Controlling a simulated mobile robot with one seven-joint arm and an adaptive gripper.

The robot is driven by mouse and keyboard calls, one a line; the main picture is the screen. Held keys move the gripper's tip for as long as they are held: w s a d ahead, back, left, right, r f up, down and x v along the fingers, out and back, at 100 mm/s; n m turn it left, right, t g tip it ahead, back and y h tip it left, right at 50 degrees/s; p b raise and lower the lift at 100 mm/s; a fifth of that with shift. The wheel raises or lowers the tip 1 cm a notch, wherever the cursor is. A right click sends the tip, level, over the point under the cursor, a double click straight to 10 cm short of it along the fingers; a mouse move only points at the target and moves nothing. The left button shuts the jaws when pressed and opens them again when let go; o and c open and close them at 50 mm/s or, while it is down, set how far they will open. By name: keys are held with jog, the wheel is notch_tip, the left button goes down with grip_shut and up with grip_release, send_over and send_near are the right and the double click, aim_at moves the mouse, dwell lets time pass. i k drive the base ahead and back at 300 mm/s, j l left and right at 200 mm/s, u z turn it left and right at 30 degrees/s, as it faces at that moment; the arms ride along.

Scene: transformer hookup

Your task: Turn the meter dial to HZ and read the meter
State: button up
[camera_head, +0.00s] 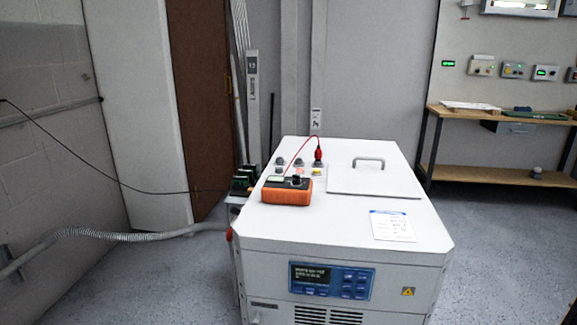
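An orange handheld meter (287,191) lies on the left part of the top of a white cabinet. Its top face is seen at a shallow angle, with a pale screen area at the left and a dark round dial (297,181) at the right. The dial's setting and any reading are too small to tell. A red lead (298,149) runs in an arc from the meter area to a red plug (318,154) standing at the back of the cabinet top. My gripper is not in view.
The white cabinet (350,231) carries a handled lid plate (376,181), a paper label (392,226) and a blue front panel (331,280). Green terminals (243,180) sit at its left. A wooden workbench (497,114) stands at the right. Floor at the left is crossed by a grey hose (120,236).

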aim_at(297, 180)
jog(key=i+j+z, duration=0.1)
jog(key=i+j, duration=0.2)
jog(key=i+j+z, duration=0.1)
jog(key=i+j, duration=0.2)
jog(key=i+j+z, duration=0.1)
jog(key=i+j, duration=0.15)
jog(key=j, duration=0.15)
jog(key=i+j+z, duration=0.1)
jog(key=i+j, duration=0.15)
jog(key=i+j+z, duration=0.1)
jog(key=i+j, duration=0.15)
jog(key=j, duration=0.25)
jog(key=i+j+z, duration=0.1)
jog(key=i+j, duration=0.15)
jog(key=j, duration=0.15)
